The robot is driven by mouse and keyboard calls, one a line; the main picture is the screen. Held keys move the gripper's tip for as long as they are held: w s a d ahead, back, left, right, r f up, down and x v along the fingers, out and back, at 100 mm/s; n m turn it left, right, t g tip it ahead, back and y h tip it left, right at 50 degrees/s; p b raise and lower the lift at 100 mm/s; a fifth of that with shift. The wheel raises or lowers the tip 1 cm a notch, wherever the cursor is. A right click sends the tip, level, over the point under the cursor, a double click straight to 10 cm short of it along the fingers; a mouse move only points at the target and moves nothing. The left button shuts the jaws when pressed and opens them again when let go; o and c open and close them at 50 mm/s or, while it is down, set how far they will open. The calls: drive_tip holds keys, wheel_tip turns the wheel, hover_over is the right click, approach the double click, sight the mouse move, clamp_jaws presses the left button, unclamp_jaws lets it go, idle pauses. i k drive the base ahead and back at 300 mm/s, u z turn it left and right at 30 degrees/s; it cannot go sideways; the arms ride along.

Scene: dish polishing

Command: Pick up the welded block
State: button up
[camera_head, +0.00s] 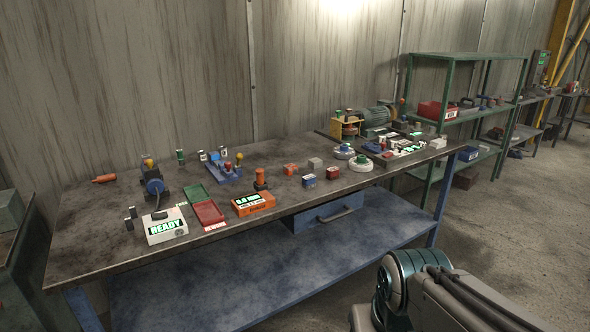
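No block can be singled out as the welded one at this distance. Several small blocks sit on the worktable (110,222), right of its middle. A plain grey block (315,164) lies behind a blue and red block (309,181) and a grey and red block (333,173). An orange piece (290,169) lies to their left. Only part of my arm shows, at the lower right in front of the table. My gripper is out of the picture.
A white READY box (165,226), red tray (208,213), green tray (198,194) and orange display box (253,204) line the left-centre. Two round white-based devices (361,164) stand right of the blocks. A drawer (322,216) hangs below the front edge. Floor is open at right.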

sight(290, 168)
drive_tip(key=z, duration=0.1)
drive_tip(key=i, duration=2.5)
drive_tip(key=u, duration=0.35)
